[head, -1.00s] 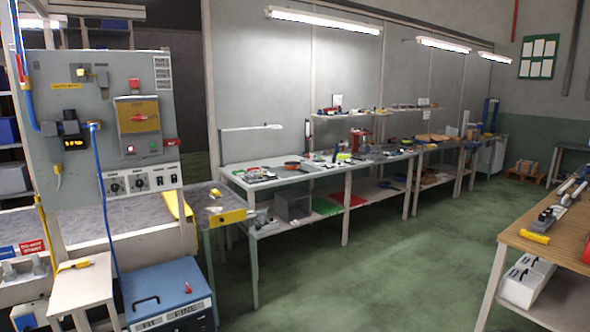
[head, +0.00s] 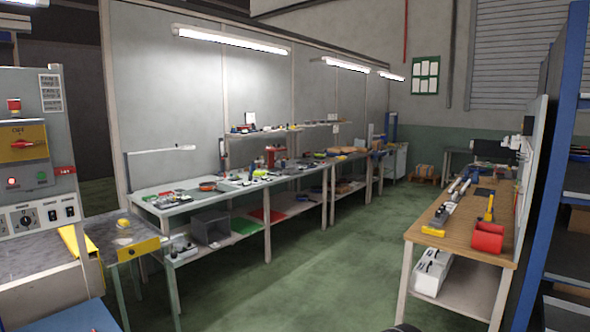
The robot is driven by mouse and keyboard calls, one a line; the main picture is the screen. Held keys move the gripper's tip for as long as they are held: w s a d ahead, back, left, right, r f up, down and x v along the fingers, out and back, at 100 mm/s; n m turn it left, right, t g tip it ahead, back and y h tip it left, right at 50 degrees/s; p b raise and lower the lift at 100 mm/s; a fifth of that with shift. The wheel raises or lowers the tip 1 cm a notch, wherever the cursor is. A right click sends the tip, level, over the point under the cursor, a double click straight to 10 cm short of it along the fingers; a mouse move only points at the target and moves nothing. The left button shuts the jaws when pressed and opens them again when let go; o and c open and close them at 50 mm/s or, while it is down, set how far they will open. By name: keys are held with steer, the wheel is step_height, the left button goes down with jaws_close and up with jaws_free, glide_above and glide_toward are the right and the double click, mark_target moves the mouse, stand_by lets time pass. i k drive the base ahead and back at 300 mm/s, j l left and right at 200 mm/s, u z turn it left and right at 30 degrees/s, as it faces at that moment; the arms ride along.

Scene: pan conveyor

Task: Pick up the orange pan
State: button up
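A small orange-red round thing, which looks like the orange pan (head: 207,186), lies on the left part of the long workbench (head: 160,203) in the head view. It is far off and too small to make out a handle. My gripper is not in view. A small dark shape shows at the bottom edge, too little of it to identify.
A control panel (head: 30,140) and a small table with a yellow front (head: 138,249) stand at left. The green floor (head: 300,285) between is clear.

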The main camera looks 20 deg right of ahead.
mark_target(213, 188)
steer(key=i+z, duration=0.15)
steer(key=i, duration=5.25)
steer(key=i+j+z, duration=0.2)
steer(key=i, duration=0.45)
steer(key=k+l+u, duration=0.15)
steer(key=k, duration=0.1)
